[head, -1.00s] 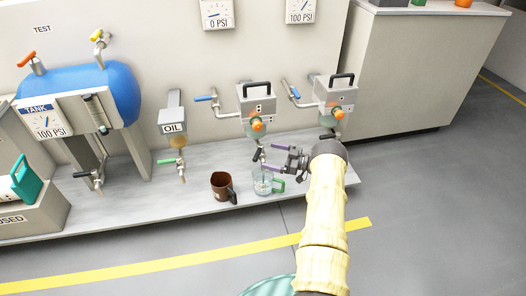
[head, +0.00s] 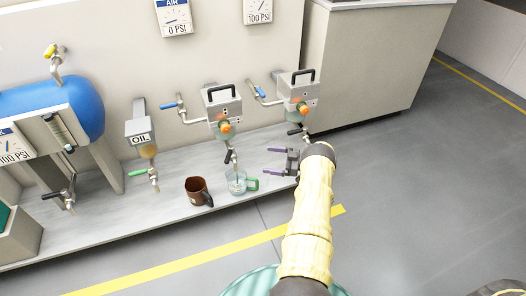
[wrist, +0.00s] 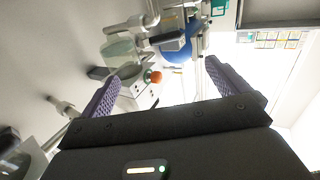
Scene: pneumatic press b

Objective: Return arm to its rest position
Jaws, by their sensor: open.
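My gripper (head: 272,161) is open and empty, with its two purple fingers apart and pointing left in the head view. It is over the right part of the grey ledge, right of the clear cup. My arm comes up from the bottom in a pale yellow cover. In the wrist view my gripper (wrist: 170,92) shows both fingers spread with nothing held between them. Beyond the fingers is a press unit with an orange knob (wrist: 153,77).
A clear cup with a green handle (head: 236,183) and a brown mug (head: 196,190) stand on the ledge (head: 110,228). Two press units (head: 222,107) (head: 299,92), an oil dispenser (head: 140,131) and a blue tank (head: 85,105) line the wall.

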